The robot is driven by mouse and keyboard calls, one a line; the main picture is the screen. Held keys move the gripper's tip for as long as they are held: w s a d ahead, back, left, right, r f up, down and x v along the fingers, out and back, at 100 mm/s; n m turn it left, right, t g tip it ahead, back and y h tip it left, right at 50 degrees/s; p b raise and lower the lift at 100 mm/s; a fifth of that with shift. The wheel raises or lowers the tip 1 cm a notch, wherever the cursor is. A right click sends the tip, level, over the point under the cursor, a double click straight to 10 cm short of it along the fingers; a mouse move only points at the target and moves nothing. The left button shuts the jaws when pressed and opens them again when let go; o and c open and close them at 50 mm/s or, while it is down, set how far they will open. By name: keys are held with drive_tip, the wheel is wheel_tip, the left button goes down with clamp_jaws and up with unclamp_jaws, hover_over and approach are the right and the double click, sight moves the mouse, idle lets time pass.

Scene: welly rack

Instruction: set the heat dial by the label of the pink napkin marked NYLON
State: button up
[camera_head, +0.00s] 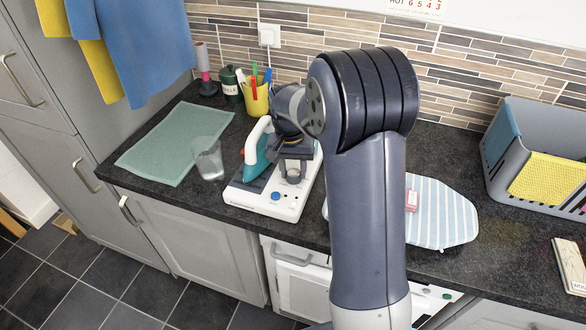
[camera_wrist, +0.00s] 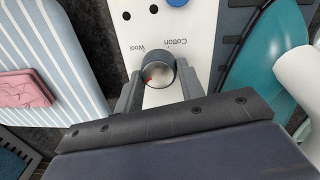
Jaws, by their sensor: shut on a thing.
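The heat dial (camera_wrist: 157,73) is a small round grey knob on the white iron station (camera_head: 265,207). The words Cotton and Wool are printed beside it. My gripper (camera_wrist: 158,80) is shut on the dial, one finger on each side; it also shows over the station in the head view (camera_head: 293,165). A bit of red shows on the dial's face; which mark it points at I cannot tell. The pink napkin (camera_head: 411,200) lies folded on the striped ironing board (camera_head: 445,215); it also shows in the wrist view (camera_wrist: 25,88). Its label is not readable.
A teal iron (camera_head: 255,158) rests on the station, close beside my gripper. A glass (camera_head: 208,160) and green mat (camera_head: 175,148) are at the left. A yellow pen cup (camera_head: 256,99) stands behind. A grey basket (camera_head: 535,150) with cloths is at the right.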

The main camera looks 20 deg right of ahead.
sight(291, 172)
idle(0.3)
drive_tip(key=o, duration=1)
wheel_tip(291, 172, up, 11)
drive_tip(key=shift+w+a+b, duration=0.15)
drive_tip(key=shift+a+b, duration=0.2)
drive_tip(key=shift+b, duration=0.05)
drive_tip(key=shift+f, duration=0.2)
drive_tip(key=f, duration=0.7)
drive_tip(key=f+p, duration=0.1)
drive_tip(key=f, duration=0.2)
drive_tip(key=shift+d+f, duration=0.35)
drive_tip(key=shift+f, duration=0.05)
drive_tip(key=shift+r, duration=0.1)
